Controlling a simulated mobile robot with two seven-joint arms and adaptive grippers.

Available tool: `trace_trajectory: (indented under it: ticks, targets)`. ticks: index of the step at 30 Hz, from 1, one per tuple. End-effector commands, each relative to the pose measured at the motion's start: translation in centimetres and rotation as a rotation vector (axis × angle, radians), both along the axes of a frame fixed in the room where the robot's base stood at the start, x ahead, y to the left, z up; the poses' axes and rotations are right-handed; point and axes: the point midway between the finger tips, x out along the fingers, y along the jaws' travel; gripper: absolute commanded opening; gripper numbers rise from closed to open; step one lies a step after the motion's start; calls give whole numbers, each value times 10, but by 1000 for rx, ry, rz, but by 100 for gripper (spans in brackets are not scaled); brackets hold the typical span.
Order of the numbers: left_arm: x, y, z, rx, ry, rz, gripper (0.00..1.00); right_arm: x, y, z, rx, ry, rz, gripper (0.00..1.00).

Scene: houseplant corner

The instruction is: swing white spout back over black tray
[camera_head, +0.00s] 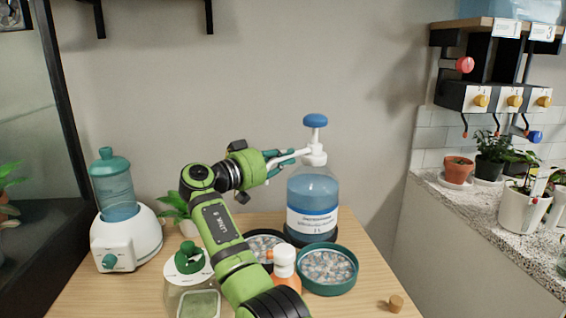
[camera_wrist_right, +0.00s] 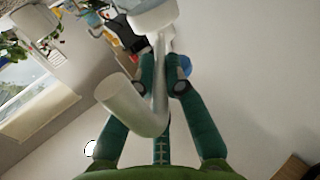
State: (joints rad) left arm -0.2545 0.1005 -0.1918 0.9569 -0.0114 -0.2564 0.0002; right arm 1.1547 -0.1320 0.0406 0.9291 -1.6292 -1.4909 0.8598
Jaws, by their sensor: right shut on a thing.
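A clear bottle of blue liquid (camera_head: 313,190) with a blue knob (camera_head: 315,121) stands upright at the back of the wooden table. Its white spout (camera_head: 300,154) points left from the pump neck. My right gripper (camera_head: 280,160) is shut on the spout; in the right wrist view the teal fingers (camera_wrist_right: 166,85) sit on either side of the white spout (camera_wrist_right: 125,100). The black tray (camera_head: 254,242), holding pebbles, lies below and left of the bottle, partly hidden by my right arm. Whether the spout's tip is directly over it cannot be told. My left gripper is not in view.
A teal tray of pebbles (camera_head: 328,288) sits in front of the bottle. A white humidifier-like device (camera_head: 125,240) is left; a cork (camera_head: 395,303) lies front right.

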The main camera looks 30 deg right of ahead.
Motion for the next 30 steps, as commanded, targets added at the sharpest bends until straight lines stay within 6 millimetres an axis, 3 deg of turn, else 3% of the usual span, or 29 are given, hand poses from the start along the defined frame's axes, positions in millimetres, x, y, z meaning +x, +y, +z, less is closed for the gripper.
trace_trajectory:
  ticks: [22,24,30]
  targets:
    - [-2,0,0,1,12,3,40,0,-1,3,-5,-4,-55,0]
    - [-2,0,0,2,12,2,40,0,-1,3,-5,-5,-55,37]
    - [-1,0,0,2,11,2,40,0,-1,2,-3,-2,-56,37]
